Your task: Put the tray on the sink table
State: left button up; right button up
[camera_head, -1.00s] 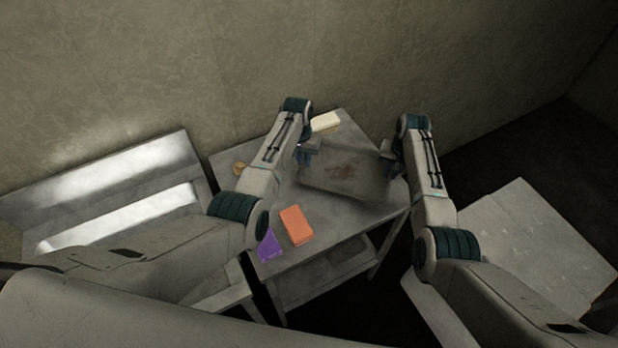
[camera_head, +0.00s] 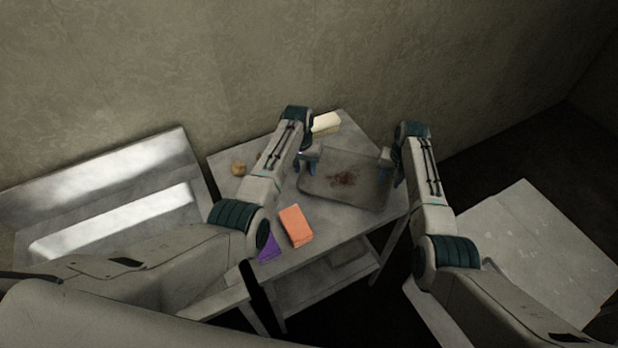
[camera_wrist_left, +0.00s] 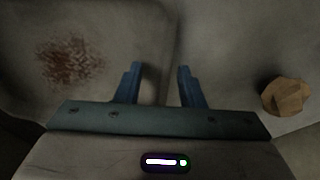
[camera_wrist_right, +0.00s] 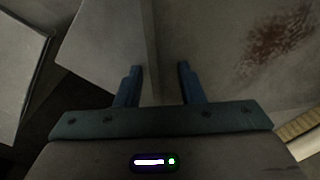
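The tray (camera_head: 343,199), a dull metal sheet with a rusty brown stain, lies on the far right of a grey metal table (camera_head: 335,223). My left gripper (camera_head: 309,166) is at its left edge. In the left wrist view its blue fingers (camera_wrist_left: 160,88) are apart, one either side of the tray rim. My right gripper (camera_head: 391,167) is at its right edge. In the right wrist view its fingers (camera_wrist_right: 158,86) are also apart, with the tray edge between them. I cannot tell whether any finger touches the rim.
An orange block (camera_head: 296,226) and a purple block (camera_head: 268,248) lie near the table's front. A cream block (camera_head: 326,123) lies behind the tray, and a small brown piece (camera_head: 238,168) at the left. Pale furniture stands left (camera_head: 110,210) and right (camera_head: 535,240). A wall is close behind.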

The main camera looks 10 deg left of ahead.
pick_arm(q)
jog(key=shift+a+r, duration=0.1)
jog(key=shift+w+r, duration=0.1)
jog(key=shift+r, duration=0.2)
pick_arm(e)
jog(key=shift+w+f, duration=0.1)
jog(key=shift+d, duration=0.1)
jog(key=shift+r, duration=0.25)
pick_arm(q)
notch_tip(320, 180, up, 11)
jog(key=shift+a, duration=0.4)
pick_arm(e)
notch_tip(320, 180, up, 12)
jog(key=d, duration=0.1)
jog(key=shift+f, duration=0.2)
dwell(0.4)
